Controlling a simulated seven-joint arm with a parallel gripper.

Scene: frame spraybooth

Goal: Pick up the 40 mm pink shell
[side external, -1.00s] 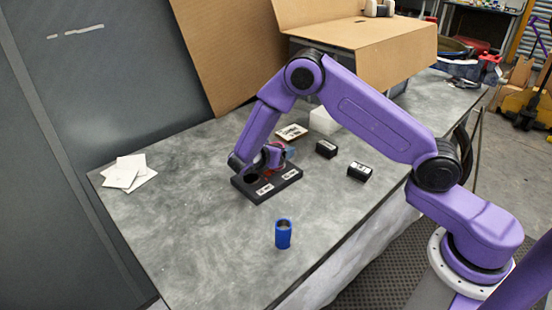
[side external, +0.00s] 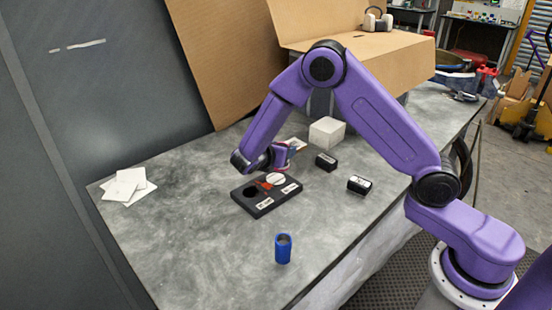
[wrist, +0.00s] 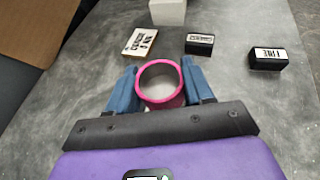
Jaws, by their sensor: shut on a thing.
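The pink shell (wrist: 160,88) is an open ring with a pink rim and a pale inside, in the wrist view. It sits between the two blue fingers of my gripper (wrist: 160,76), which is shut on it from both sides. In the side view my gripper hangs over a black two-hole block (side external: 262,207). One hole is dark; a white disc (side external: 276,179) and a small red patch show near the other. The shell cannot be clearly made out in the side view.
A blue cylinder (side external: 283,249) stands in front. Two small black labelled blocks (side external: 326,162) (side external: 359,184), a white block (side external: 327,132) and a flat label plate (wrist: 140,42) lie behind. White sheets (side external: 127,187) lie left. Cardboard stands at the back.

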